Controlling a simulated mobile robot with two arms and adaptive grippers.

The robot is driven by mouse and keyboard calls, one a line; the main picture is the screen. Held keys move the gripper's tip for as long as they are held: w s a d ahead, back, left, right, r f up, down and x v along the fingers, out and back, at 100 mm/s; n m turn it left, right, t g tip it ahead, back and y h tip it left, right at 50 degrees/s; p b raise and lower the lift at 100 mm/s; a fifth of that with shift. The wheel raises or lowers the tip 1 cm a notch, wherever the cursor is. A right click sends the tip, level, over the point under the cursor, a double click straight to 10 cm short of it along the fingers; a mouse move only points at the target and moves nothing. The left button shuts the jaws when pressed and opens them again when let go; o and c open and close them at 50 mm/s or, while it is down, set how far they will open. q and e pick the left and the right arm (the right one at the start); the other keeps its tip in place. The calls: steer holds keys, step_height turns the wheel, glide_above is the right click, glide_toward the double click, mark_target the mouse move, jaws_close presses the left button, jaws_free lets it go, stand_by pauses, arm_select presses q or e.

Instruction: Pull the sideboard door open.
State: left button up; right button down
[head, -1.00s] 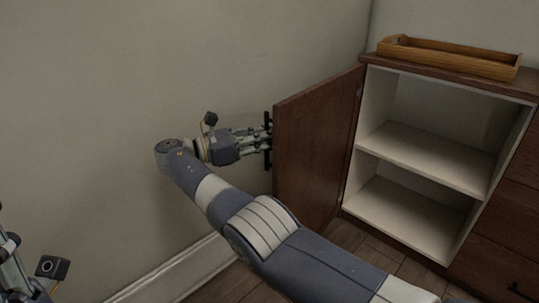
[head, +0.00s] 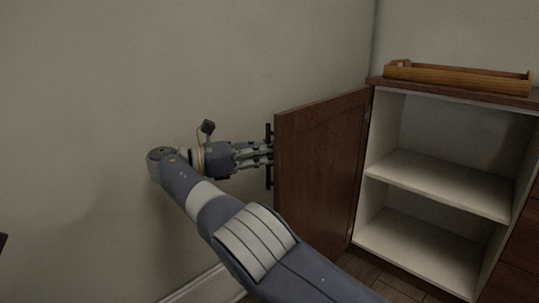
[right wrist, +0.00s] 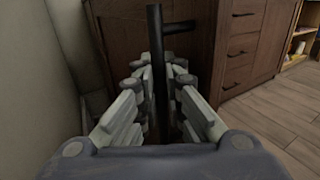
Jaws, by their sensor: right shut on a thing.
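The sideboard (head: 378,262) stands at the right in the head view. Its brown door (head: 320,150) is swung wide open to the left, and the white inside with one shelf (head: 440,182) shows. My right gripper (head: 266,154) is shut on the dark bar handle (head: 269,178) on the door's outer face, near its free edge. In the right wrist view the handle (right wrist: 156,50) runs upright between the fingers. My left gripper cannot be made out in the head view.
A wooden tray (head: 455,76) stands on the sideboard top. The bare wall (head: 90,120) is close behind my right arm and gripper. Drawers (right wrist: 240,47) and open wooden floor (right wrist: 275,110) show in the right wrist view. The compartment looks empty.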

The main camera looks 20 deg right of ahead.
steer(key=shift+a+f, duration=0.2)
steer(key=shift+a, duration=0.05)
steer(key=c, duration=1.8)
jaws_free()
steer(key=shift+a, duration=0.1)
steer(key=shift+o, duration=0.5)
steer(key=shift+a, duration=0.1)
steer(key=shift+r, duration=0.15)
steer(key=shift+d, duration=0.2)
steer(key=shift+r, duration=0.1)
